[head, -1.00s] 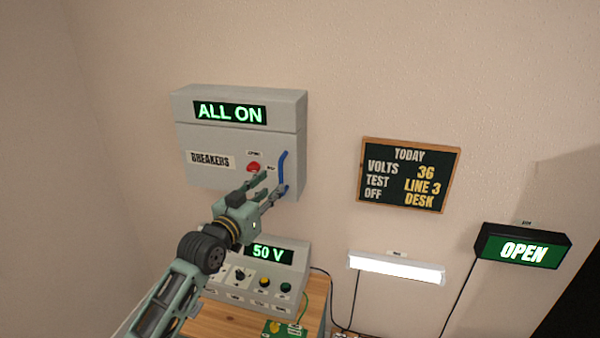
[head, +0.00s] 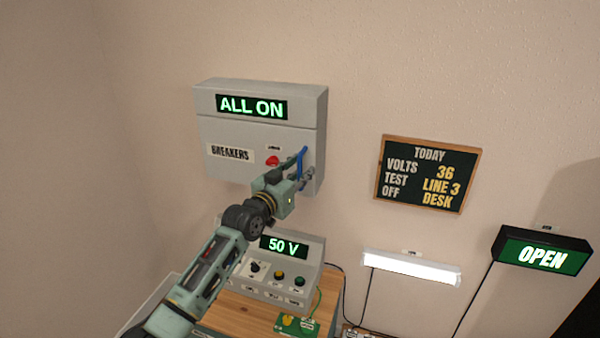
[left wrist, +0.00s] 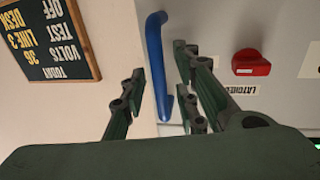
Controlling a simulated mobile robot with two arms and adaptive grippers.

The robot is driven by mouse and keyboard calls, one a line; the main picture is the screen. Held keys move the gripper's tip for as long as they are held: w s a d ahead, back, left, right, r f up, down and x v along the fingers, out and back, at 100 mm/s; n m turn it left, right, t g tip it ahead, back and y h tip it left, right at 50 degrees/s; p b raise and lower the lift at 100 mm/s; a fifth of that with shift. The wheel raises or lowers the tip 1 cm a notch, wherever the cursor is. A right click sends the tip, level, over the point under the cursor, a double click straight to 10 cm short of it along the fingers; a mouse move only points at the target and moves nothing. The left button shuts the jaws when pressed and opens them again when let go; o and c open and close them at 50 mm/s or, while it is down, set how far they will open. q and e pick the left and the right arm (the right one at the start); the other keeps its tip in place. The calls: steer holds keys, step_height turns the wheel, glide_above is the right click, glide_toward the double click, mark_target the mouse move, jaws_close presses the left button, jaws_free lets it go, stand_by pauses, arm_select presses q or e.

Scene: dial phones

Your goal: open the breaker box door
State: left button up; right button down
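The grey breaker box (head: 222,132) hangs on the wall with its door closed and a lit "ALL ON" display on top. A blue handle (head: 303,153) stands at the right of the door. A red knob (head: 272,160) sits left of the handle. My left gripper (head: 300,173) is at the handle's lower part. In the left wrist view the blue handle (left wrist: 155,60) lies between the open fingers (left wrist: 160,75), with a gap to the left finger; contact at the right side is unclear. The red knob (left wrist: 251,65) has a "LATCHED" label (left wrist: 226,89) beside it. My right gripper is out of view.
A grey "50 V" unit (head: 284,268) stands on a wooden table (head: 245,317) below the box, under my left arm. A chalkboard (head: 428,174), white lamp (head: 411,267) and "OPEN" sign (head: 541,252) are to the right. Wall around the handle's right is clear.

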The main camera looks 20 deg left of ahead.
arm_select(q)
jaws_close()
steer(key=shift+s, duration=0.1)
stand_by(0.4)
